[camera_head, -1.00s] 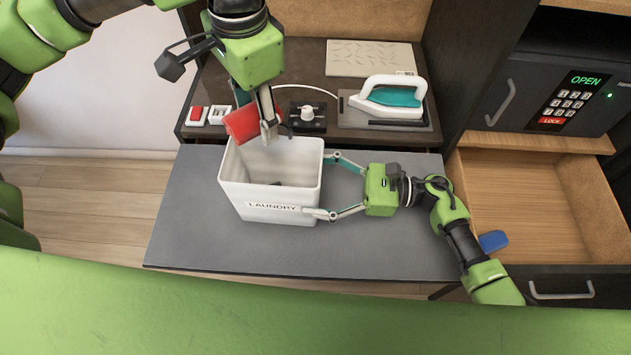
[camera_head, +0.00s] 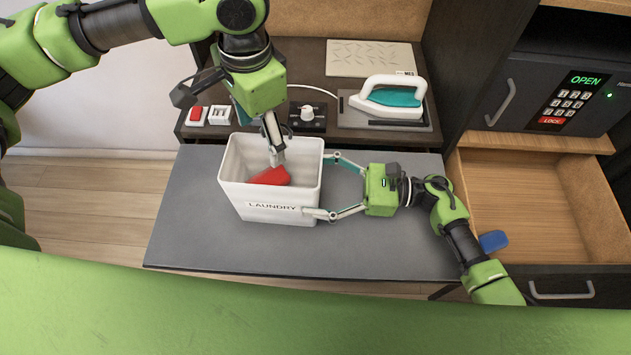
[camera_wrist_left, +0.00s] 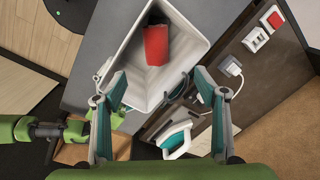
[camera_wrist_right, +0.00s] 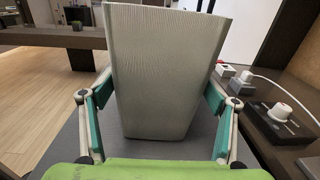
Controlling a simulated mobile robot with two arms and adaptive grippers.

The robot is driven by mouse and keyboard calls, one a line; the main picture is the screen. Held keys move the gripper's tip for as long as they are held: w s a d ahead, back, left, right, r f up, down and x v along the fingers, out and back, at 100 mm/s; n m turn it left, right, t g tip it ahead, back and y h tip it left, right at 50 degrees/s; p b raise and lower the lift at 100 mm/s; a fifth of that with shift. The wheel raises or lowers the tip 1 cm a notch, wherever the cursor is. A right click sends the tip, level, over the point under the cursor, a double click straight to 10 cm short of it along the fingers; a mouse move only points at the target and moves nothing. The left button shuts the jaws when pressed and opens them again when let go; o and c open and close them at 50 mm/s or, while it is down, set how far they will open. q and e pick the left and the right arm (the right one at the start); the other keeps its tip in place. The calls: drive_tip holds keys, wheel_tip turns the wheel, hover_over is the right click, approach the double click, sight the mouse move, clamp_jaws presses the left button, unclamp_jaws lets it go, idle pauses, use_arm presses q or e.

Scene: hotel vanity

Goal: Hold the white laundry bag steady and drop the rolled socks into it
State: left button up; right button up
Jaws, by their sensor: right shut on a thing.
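The white laundry bag (camera_head: 233,190), stiff-sided with a LAUNDRY label, stands upright on the grey surface. The rolled red socks (camera_head: 270,176) are inside its opening, below the rim; I cannot tell whether they rest on the bottom. They also show inside the bag in the left wrist view (camera_wrist_left: 156,46). My left gripper (camera_head: 276,156) is over the bag's opening, its fingers spread and empty in the left wrist view (camera_wrist_left: 160,84). My right gripper (camera_head: 318,186) is shut on the bag from its right side. The bag fills the space between its fingers in the right wrist view (camera_wrist_right: 160,75).
An open wooden drawer (camera_head: 520,185) is at right. The grey surface (camera_head: 190,225) is clear left of the bag.

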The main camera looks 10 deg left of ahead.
use_arm(q)
wheel_tip(320, 180, up, 12)
drive_tip(key=shift+s+d, duration=0.3)
drive_tip(key=shift+s, duration=0.05)
idle(0.8)
use_arm(e)
drive_tip(key=o, duration=1.3)
drive_tip(key=shift+d, duration=0.1)
drive_tip(key=d, duration=1.2)
drive_tip(key=shift+w, duration=0.1)
drive_tip(key=shift+a+r, duration=0.1)
